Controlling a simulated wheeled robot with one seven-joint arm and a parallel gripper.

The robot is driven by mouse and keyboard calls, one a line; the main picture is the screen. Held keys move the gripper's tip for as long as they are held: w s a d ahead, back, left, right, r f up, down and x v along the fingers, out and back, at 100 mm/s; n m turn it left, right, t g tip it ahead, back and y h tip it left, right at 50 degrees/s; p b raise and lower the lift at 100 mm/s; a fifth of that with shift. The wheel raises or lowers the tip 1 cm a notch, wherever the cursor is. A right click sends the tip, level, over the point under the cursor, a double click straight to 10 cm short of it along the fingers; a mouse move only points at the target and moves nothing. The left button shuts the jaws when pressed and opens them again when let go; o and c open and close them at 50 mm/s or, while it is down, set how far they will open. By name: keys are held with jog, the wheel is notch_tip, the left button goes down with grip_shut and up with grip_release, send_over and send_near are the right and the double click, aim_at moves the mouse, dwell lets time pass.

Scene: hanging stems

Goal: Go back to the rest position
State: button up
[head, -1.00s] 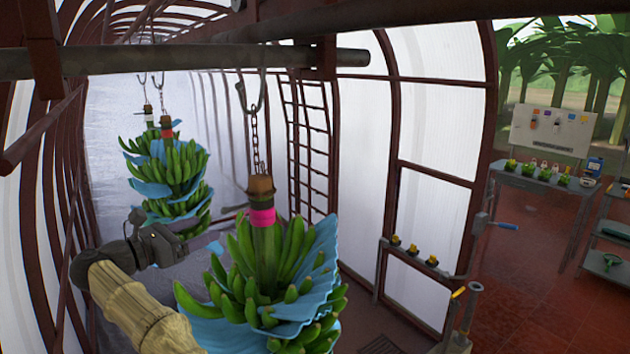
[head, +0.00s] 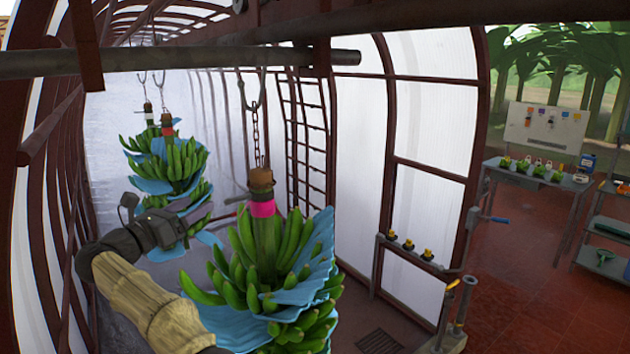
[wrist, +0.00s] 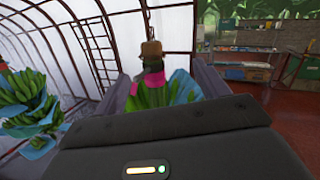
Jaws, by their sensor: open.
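My gripper (head: 212,216) is open and stands left of the near banana bunch (head: 300,280), by its stem top. The bunch hangs from a hook and chain; its brown stem end (head: 261,180) has a pink band (head: 262,208) below it, and blue sheets lie between its green hands. In the wrist view my gripper (wrist: 160,86) shows a dark finger on each side, with the stem's pink band (wrist: 150,80) in line between them, seemingly ahead. I cannot tell how far the fingertips are from the stem. The dark gripper body hides the lower bunch there.
More bunches (head: 168,165) hang behind at left and show in the wrist view (wrist: 30,105). A horizontal pipe (head: 180,60) crosses overhead. A ladder (head: 304,140) stands behind the near bunch. A rail with yellow-topped items (head: 408,245) and a table (head: 535,180) are at right.

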jog(key=w+a+r+n+t+y, duration=0.1)
jog(key=w+r+n+t+y, duration=0.25)
jog(key=n+y, duration=0.5)
jog(key=w+r+n+t+y, duration=0.25)
jog(key=r+n+y, duration=0.2)
jog(key=n, duration=0.75)
jog(key=s+d+f+n+g+y, duration=0.1)
jog(key=s+d+f+n+g, duration=0.25)
jog(key=d+f+n, duration=0.35)
jog(key=s+d+f+n+g, duration=0.2)
jog(key=d+f+n+g, duration=0.25)
jog(key=d+f, duration=0.4)
jog(key=s+d+f+n+g+y, duration=0.1)
jog(key=s+d+f+n+g, duration=0.2)
jog(key=d+f+n, duration=0.4)
jog(key=s+d+f+n+g+h, duration=0.15)
jog(key=s+d+f+g, duration=0.35)
jog(key=s+d, duration=0.65)
jog(key=s+d+f+n+g+h, duration=0.1)
jog(key=s+d+f+g+h, duration=0.15)
jog(key=s+d+f, duration=0.95)
jog(key=s+a+f+b, duration=0.2)
jog(key=f+b, duration=0.6)
jog(key=b, duration=0.4)
jog(key=shift+s+a+g, duration=0.4)
jog(key=shift+s+g, duration=0.05)
jog(key=shift+s, duration=0.1)
